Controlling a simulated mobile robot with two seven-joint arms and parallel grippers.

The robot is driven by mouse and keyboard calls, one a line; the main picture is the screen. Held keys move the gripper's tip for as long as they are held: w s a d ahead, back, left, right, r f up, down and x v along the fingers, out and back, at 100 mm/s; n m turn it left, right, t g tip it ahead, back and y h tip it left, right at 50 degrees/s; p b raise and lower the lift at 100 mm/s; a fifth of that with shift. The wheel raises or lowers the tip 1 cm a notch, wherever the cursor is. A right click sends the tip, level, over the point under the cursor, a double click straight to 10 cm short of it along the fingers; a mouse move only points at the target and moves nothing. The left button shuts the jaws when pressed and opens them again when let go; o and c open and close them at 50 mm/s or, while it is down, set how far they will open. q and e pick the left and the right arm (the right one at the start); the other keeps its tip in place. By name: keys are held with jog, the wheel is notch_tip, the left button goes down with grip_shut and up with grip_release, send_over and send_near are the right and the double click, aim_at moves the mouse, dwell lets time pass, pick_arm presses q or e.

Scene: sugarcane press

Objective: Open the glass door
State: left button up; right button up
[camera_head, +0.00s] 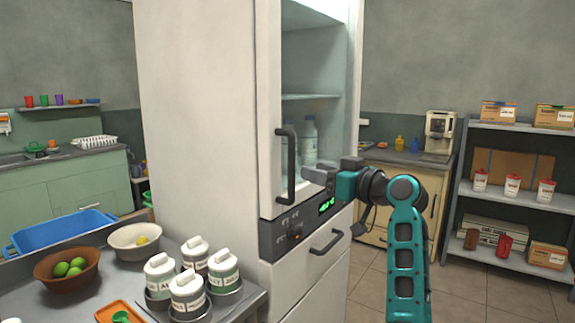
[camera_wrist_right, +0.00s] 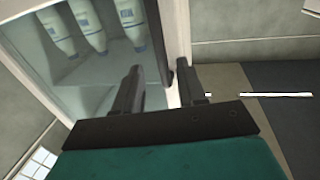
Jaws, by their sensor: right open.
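The glass door (camera_head: 313,122) is in the upper front of a tall white fridge cabinet and looks closed. Its black vertical handle (camera_head: 285,165) is on the left side of the door frame. My left gripper is not in view.
Below the door are a control panel with a green display (camera_head: 327,205) and a drawer handle (camera_head: 327,241). A counter with labelled jars (camera_head: 188,290) is at front left. A grey shelf unit (camera_head: 510,196) stands at right. Floor between is clear.

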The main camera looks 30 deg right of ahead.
aim_at(294, 166)
jog(key=w, duration=0.3)
jog(key=w+a, duration=0.1)
jog(key=w, duration=0.4)
jog(key=shift+w+a, duration=0.3)
jog(key=shift+a, duration=0.05)
jog(key=shift+c, duration=0.3)
grip_shut()
